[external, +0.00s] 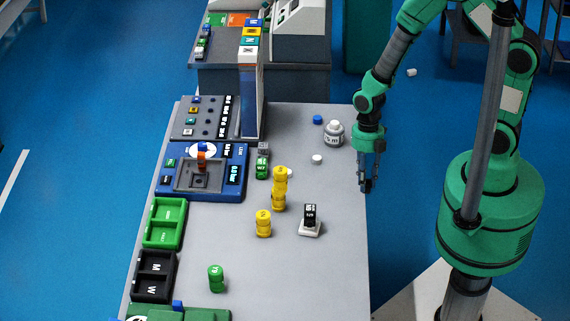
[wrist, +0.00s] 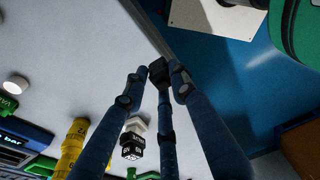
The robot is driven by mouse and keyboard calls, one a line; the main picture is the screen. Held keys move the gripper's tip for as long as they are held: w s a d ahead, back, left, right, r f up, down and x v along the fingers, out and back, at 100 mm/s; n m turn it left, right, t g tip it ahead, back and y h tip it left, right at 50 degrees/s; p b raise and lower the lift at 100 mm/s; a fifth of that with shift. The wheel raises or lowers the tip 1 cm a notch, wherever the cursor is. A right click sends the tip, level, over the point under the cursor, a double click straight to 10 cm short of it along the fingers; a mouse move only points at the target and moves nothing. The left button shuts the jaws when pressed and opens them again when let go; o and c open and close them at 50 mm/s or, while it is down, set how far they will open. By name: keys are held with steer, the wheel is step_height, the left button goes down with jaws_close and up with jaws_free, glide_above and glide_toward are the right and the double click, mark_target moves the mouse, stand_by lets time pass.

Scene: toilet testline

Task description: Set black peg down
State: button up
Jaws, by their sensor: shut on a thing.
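My gripper (external: 369,175) is near the right edge of the grey table, fingers pointing down. In the wrist view its fingertips (wrist: 160,75) close around a small dark piece, the black peg (wrist: 157,70). The peg shows as a dark shape at the fingertips (external: 366,185) in the external view; the fingers partly hide it. I cannot tell its height above the table edge. A black block with white lettering (external: 310,212) stands on a white base (external: 310,228), left of and nearer than my gripper. It also shows in the wrist view (wrist: 131,148).
Yellow cylinders (external: 279,190) stand left of the black block. A grey bottle (external: 334,134), a blue cap (external: 317,119) and a white cap (external: 317,159) are behind. A black tray (external: 153,276) and green tray (external: 165,222) line the left edge. The table's front right (external: 320,280) is clear.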

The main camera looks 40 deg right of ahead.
steer(key=shift+w, duration=0.15)
steer(key=shift+n, duration=0.3)
steer(key=w+a, duration=0.8)
steer(key=w, duration=0.1)
steer(key=w+a+p, duration=0.1)
steer(key=w+a, duration=0.3)
steer(key=shift+w+a+r, duration=0.1)
steer(key=shift+w+a, duration=0.05)
steer(key=shift+w, duration=0.25)
steer(key=w+a, duration=0.2)
steer(key=w, duration=0.2)
steer(key=w+a+f, duration=0.1)
steer(key=w+a, duration=0.2)
steer(key=w, duration=0.2)
steer(key=w+a, duration=0.3)
steer(key=w, duration=0.1)
steer(key=shift+w+a+f, duration=0.25)
steer(key=shift+c, duration=0.2)
steer(key=shift+f, duration=0.1)
steer(key=shift+f+b, duration=0.45)
steer(key=shift+f, duration=1.2)
steer(key=shift+f, duration=0.2)
